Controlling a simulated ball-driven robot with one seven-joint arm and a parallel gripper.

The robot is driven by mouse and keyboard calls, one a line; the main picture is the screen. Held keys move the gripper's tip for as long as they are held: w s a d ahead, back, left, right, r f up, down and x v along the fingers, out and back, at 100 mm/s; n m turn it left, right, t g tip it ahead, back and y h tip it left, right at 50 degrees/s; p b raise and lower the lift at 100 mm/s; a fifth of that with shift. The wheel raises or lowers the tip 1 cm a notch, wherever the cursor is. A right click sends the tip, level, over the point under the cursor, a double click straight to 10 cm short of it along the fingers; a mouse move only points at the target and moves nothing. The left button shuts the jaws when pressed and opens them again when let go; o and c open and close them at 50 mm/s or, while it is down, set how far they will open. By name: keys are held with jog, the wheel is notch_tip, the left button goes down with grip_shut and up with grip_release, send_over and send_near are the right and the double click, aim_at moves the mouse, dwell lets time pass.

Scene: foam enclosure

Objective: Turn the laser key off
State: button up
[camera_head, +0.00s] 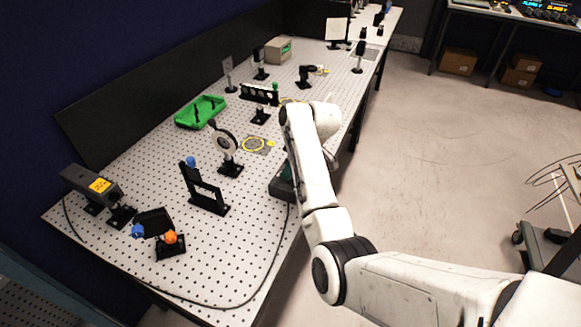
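No laser key can be made out. A dark box with a greenish top (279,187) sits at the table's near right edge, partly hidden behind my arm. A black cable runs along the table from this box towards a dark grey laser housing with a yellow warning label (77,179) at the left end. My white arm reaches up from the lower right and bends over beside the box at the table edge. My gripper is hidden behind the arm's own links, so its fingers and any contact do not show.
The perforated optical table (232,262) carries black mounts, a round optic on a post (224,142), a green tray (200,111) and a beige box (278,50). Clear floor (440,165) lies to the right. A cart (548,250) stands at the right edge.

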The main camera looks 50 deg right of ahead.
jog(key=b+v, duration=0.1)
jog(key=v, duration=0.9)
jog(key=shift+s+r, duration=0.15)
jog(key=shift+r, duration=0.2)
jog(key=s+a+f+m+g+h+b, duration=0.1)
jog(key=s+a+f, duration=0.15)
jog(key=f, duration=0.25)
jog(key=s+a+f+b, duration=0.1)
jog(key=s+a+f, duration=0.1)
jog(key=s+f, duration=0.25)
jog(key=s+a+f+m, duration=0.1)
jog(key=s+a+f, duration=0.3)
jog(key=s, duration=0.4)
jog(key=s+a+f+m+g+b, duration=0.1)
jog(key=s+a+f, duration=0.3)
jog(key=s, duration=0.3)
jog(key=s+a+f+m+g+b, duration=0.1)
jog(key=s+a+f+m, duration=0.1)
jog(key=s+a+f, duration=0.2)
jog(key=s+a, duration=0.2)
jog(key=s, duration=0.2)
jog(key=shift+s+a+f+h, duration=0.3)
jog(key=shift+s+a+h, duration=0.05)
jog(key=shift+h, duration=0.05)
